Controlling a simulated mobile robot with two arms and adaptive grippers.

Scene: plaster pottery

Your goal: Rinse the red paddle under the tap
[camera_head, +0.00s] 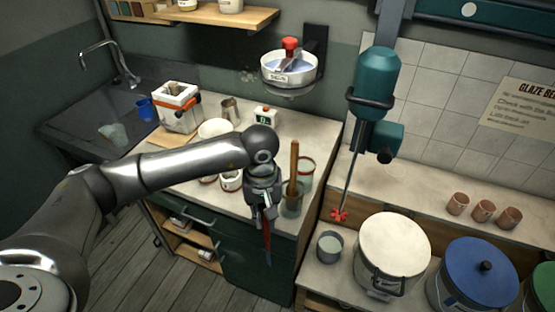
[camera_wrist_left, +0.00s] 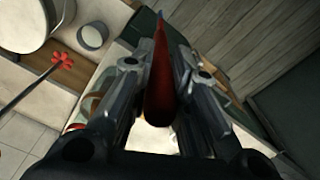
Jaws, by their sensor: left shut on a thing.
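My left gripper (camera_head: 265,208) is shut on the red paddle (camera_head: 267,246), a slim red piece with a blue tip that hangs down in front of the dark green cabinet. In the left wrist view the red paddle (camera_wrist_left: 159,85) shows between the fingers of my left gripper (camera_wrist_left: 158,88), its blue tip pointing away. The tap (camera_head: 108,60), a curved metal spout, stands over the dark sink (camera_head: 75,120) at the far left, well apart from the gripper. My right gripper is not in view.
A pot with a wooden stick (camera_head: 294,170) stands right beside the gripper. A white plaster mould (camera_head: 177,107) and a blue cup (camera_head: 146,108) stand towards the sink. A teal mixer (camera_head: 375,85) with a red star-shaped head (camera_head: 339,215) hangs at right above buckets.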

